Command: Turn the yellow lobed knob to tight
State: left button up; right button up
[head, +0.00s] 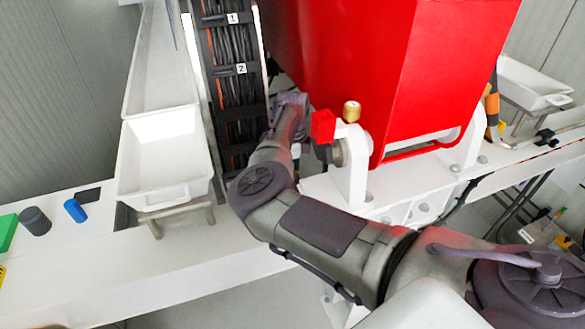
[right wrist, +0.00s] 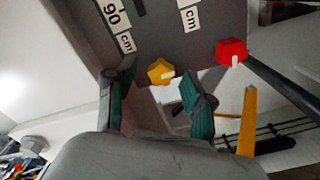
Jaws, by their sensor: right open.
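The yellow lobed knob (right wrist: 160,71) shows in the right wrist view, on the lower edge of a dark grey panel, with a small white mark on its lower right. My right gripper (right wrist: 158,84) is open, with one teal-padded finger to each side of the knob in the picture. I cannot tell whether the fingers touch it or how far they are from it in depth. In the head view my right arm reaches in from the lower right toward the cable rack, and its fingers and the yellow knob are hidden. My left gripper is not in view.
A red lobed knob (right wrist: 231,51) with a white mark sits right of the yellow one, beside a dark bar. A yellow strip (right wrist: 247,120) stands near the right finger. In the head view, a red housing (head: 385,70) and white tray (head: 165,155) flank my arm.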

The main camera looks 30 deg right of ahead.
jog(key=shift+f, duration=0.1)
grip_shut()
dwell(0.3)
